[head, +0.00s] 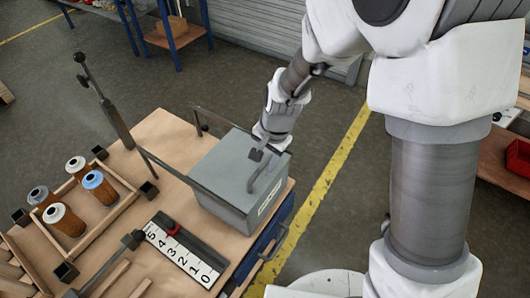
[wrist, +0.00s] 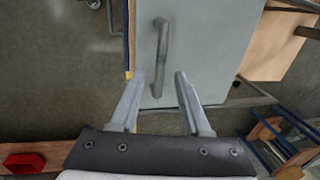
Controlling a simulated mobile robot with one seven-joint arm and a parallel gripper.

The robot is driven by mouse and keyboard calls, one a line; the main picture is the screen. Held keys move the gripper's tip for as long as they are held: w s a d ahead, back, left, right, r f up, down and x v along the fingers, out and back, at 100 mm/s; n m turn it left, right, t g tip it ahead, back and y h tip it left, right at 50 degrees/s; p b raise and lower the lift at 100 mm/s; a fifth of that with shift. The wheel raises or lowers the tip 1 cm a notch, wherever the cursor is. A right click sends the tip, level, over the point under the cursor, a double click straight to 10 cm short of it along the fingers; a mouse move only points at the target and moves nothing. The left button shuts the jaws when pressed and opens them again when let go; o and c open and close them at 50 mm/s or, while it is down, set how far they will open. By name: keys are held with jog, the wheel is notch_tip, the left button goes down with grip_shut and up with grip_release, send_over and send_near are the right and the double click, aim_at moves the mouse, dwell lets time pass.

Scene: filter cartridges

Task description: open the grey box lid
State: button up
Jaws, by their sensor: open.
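The grey box (head: 222,197) stands closed at the right end of the wooden bench, with a pale label on its front. Its flat grey lid (head: 228,158) carries a bar handle (head: 266,176), which also shows in the wrist view (wrist: 161,55) as a long grey bar. My gripper (head: 260,152) is above the lid, close to the handle. In the wrist view my gripper (wrist: 158,75) is open, and the handle's near end lies between and just beyond the two fingertips. I cannot tell whether a finger touches the handle.
A wooden rack (head: 112,211) holds several filter cartridges at the left of the bench. A numbered scale (head: 182,257) with a red slider (head: 173,229) lies in front of the box. A dark rod frame (head: 118,122) rises behind the rack. A red bin (head: 518,157) is at far right.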

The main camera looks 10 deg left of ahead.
jog(key=shift+w+a+f, duration=0.1)
jog(key=shift+a+f, duration=0.1)
jog(key=shift+f, duration=0.85)
grip_shut()
dwell(0.7)
